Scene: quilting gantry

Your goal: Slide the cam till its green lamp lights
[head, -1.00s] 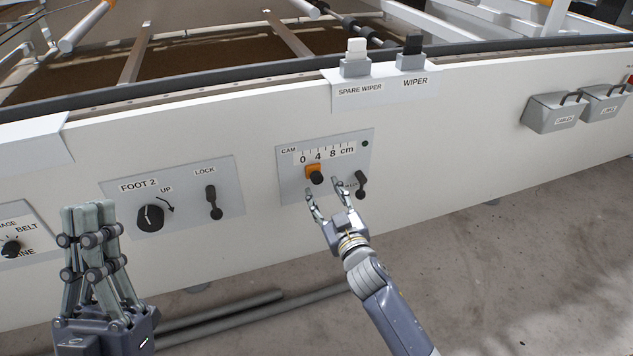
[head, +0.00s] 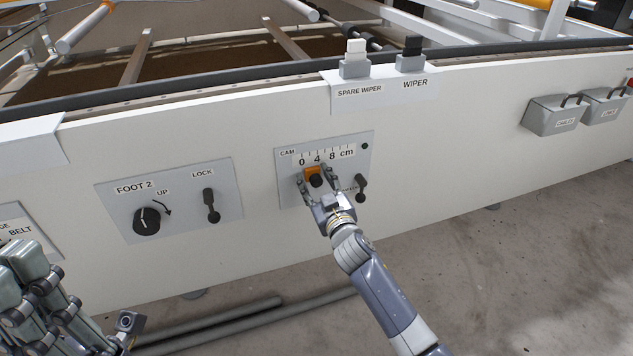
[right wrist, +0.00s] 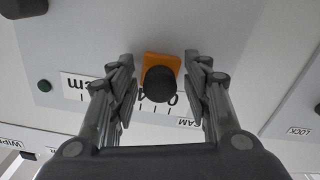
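The cam is an orange slider with a black knob (head: 316,181) on a grey panel (head: 289,190) marked CAM. It sits below about the 4 of the cm scale (head: 326,156). The lamp (head: 365,146) at the panel's upper right is dark green and looks unlit. My right gripper (head: 314,175) is open, with one finger on each side of the cam. In the right wrist view the black knob (right wrist: 160,84) stands between the fingertips, with gaps visible on both sides. My left gripper (head: 35,285) is at the lower left, partly cut off by the frame edge.
A black lever (head: 361,187) sits just right of the cam, close to my right gripper. Left of it is the FOOT 2 panel with a knob (head: 147,220) and LOCK lever (head: 211,206). Two wipers (head: 356,58) stand above; grey boxes (head: 553,115) hang at right.

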